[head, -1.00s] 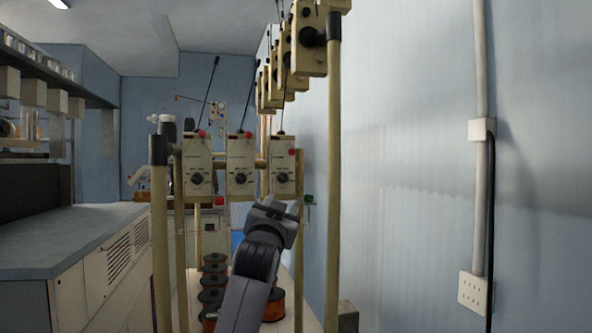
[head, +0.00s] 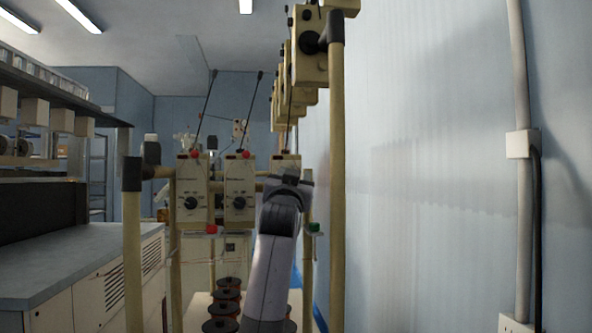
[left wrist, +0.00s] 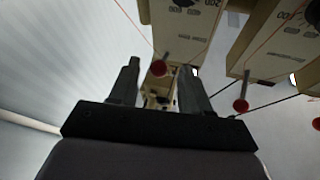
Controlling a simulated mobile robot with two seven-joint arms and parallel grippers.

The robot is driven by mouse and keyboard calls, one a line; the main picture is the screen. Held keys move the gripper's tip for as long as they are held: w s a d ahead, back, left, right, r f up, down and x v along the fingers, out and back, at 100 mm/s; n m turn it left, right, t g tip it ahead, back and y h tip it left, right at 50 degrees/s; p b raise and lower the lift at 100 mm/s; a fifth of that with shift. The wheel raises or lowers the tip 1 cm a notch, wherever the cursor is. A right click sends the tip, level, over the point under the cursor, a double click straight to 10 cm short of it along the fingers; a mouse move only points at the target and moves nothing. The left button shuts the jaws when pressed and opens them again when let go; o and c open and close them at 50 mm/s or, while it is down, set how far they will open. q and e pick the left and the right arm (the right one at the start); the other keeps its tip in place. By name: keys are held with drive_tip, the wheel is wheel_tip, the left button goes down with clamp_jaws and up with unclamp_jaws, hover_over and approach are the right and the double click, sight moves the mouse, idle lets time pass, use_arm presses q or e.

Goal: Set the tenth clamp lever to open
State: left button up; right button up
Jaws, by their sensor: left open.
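Three cream tensioner boxes stand in a row in the head view, the left (head: 192,175), middle (head: 239,175) and right (head: 285,160). Red knobs sit on top of the left one (head: 194,154) and the middle one (head: 246,154). My left gripper (head: 292,178) is in front of the right box and hides its dial. In the left wrist view my left gripper (left wrist: 160,64) is open, with a red knob (left wrist: 160,69) showing between its fingertips. I cannot tell whether it touches. Another red knob (left wrist: 240,105) is to the right. Which lever is the tenth is not readable. My right gripper is not in view.
More cream boxes (head: 310,55) hang in a row at upper right beside a tan post (head: 337,200). Long thin rods (head: 206,108) and fine wires rise from the lower boxes. Dark-topped spools (head: 222,310) stand below. A grey bench (head: 80,260) is at left, a pale wall at right.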

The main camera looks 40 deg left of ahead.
use_arm(q)
drive_tip(key=shift+p+x, duration=0.4)
drive_tip(key=shift+x, duration=1)
clamp_jaws()
